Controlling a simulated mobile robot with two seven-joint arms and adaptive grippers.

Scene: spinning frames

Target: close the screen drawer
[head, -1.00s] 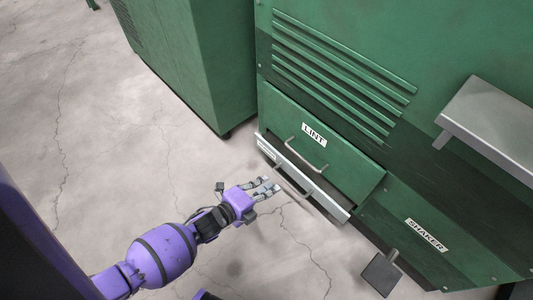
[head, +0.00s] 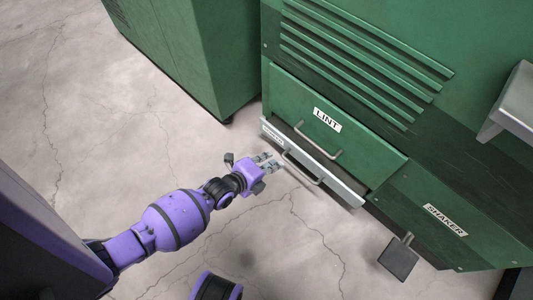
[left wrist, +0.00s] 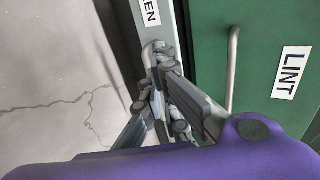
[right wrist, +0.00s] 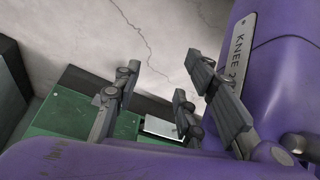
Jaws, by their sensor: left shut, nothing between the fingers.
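The screen drawer (head: 342,187) is a pale metal front with a bar handle (head: 303,168), low on the green machine under the LINT panel. It stands slightly proud, with a dark gap behind its top edge. In the left wrist view the drawer front (left wrist: 148,30) shows part of its label. My left gripper (head: 270,160) is shut and empty at the drawer's left part, beside the handle. Its fingers overlap the front in the left wrist view (left wrist: 168,95); contact is unclear. My right gripper (right wrist: 165,85) is open and empty, away from the drawer.
The LINT panel (head: 300,115) with its own handle is directly above. A grey pedal (head: 398,260) sticks out at lower right, below the SHAKER label. A metal shelf (head: 515,100) juts out at right. Another green cabinet (head: 195,50) stands at left. The cracked floor in front is clear.

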